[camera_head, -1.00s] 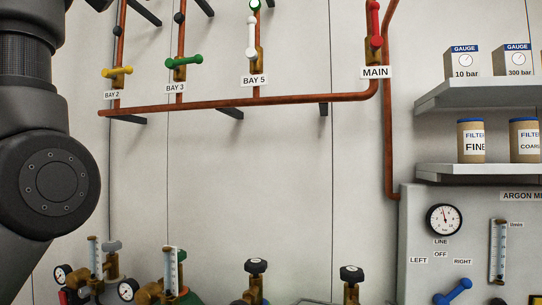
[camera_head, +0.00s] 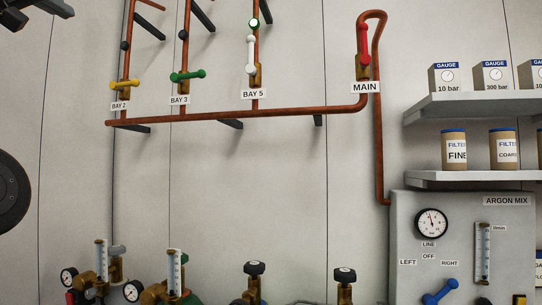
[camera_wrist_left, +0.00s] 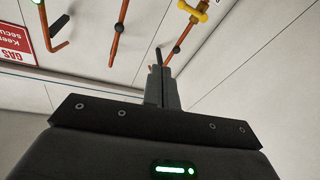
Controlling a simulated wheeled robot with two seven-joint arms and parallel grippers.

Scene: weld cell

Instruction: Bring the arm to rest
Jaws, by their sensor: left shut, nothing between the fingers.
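My left gripper (camera_wrist_left: 160,80) shows in the left wrist view with its fingers together and nothing between them. It points up toward the wall with the copper pipes. In the head view a dark part of my left gripper (camera_head: 38,10) shows at the top left corner, cut off by the edge. A round joint of my left arm (camera_head: 10,195) shows at the left edge. The left gripper appears clear of the valves and pipes. My right gripper is not in view.
Copper pipes carry a yellow valve handle (camera_head: 124,85), a green one (camera_head: 187,75), a white one (camera_head: 251,55) and a red MAIN one (camera_head: 364,45). Shelves (camera_head: 470,103) and an argon mix panel (camera_head: 405,225) stand right. Regulators (camera_head: 100,280) line the bottom.

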